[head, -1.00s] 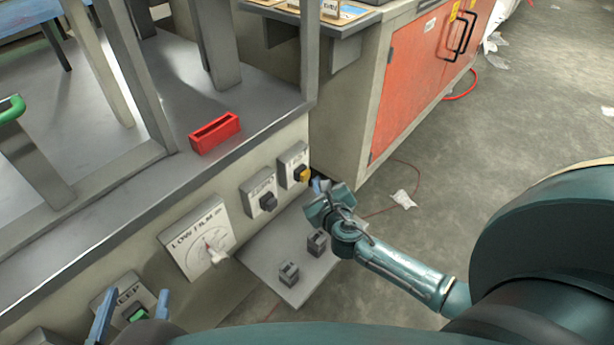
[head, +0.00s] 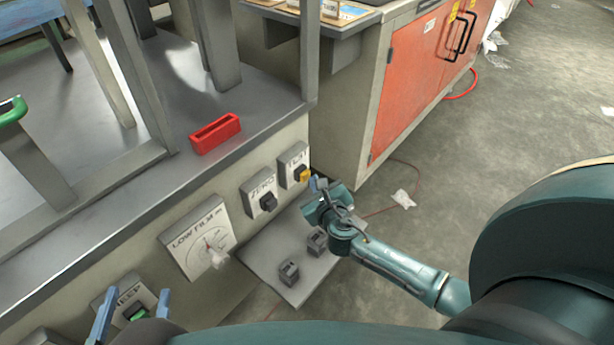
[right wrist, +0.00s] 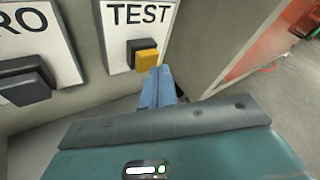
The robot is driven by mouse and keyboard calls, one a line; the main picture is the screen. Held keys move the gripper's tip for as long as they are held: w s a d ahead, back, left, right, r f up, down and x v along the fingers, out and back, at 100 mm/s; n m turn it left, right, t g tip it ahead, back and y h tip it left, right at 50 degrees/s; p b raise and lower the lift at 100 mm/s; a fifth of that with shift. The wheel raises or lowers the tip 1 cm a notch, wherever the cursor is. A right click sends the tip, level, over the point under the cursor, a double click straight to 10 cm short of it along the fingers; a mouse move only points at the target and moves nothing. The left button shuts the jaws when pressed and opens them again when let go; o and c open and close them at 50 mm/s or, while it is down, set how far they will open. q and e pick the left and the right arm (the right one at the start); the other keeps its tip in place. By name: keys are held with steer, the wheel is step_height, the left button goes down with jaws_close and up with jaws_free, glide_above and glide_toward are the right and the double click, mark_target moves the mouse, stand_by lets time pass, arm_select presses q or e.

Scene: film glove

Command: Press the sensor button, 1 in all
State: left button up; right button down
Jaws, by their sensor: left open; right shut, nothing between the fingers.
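A yellow button (head: 302,174) sits on the panel labelled TEST (head: 293,158), on the front of the grey bench. The button also shows in the right wrist view (right wrist: 147,61). My right gripper (head: 318,184) is shut and empty. Its blue fingertips (right wrist: 159,72) are at the lower right edge of the yellow button; I cannot tell whether they touch it. My left gripper (head: 133,306) is open and empty at the lower left. Its fingers lie either side of a green button (head: 138,314) in the picture. No label reading "sensor" is visible.
A ZERO panel with a dark button (head: 268,201) is left of TEST. A LOW FILM dial (head: 200,240) is further left. Two small grey blocks (head: 289,272) stand on a low shelf (head: 265,262). A red holder (head: 215,133) is on the bench. An orange-doored cabinet (head: 415,75) stands right.

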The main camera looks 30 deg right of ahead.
steer(key=shift+w+a, duration=0.2)
steer(key=shift+w, duration=0.25)
stand_by(0.3)
steer(key=shift+s+d, duration=0.1)
steer(key=shift+s, duration=0.05)
steer(key=shift+s+d+p, duration=0.3)
steer(key=shift+s+p, duration=0.1)
steer(key=shift+s, duration=0.3)
steer(key=shift+s+d+p, duration=0.15)
steer(key=shift+s+d, duration=0.15)
steer(key=shift+s, duration=0.45)
steer(key=shift+s+d+p, duration=0.15)
steer(key=shift+s+d, duration=0.2)
steer(key=shift+s, duration=0.45)
steer(key=shift+s+d+p, duration=0.15)
steer(key=shift+s+d, duration=0.15)
steer(key=shift+s, duration=0.45)
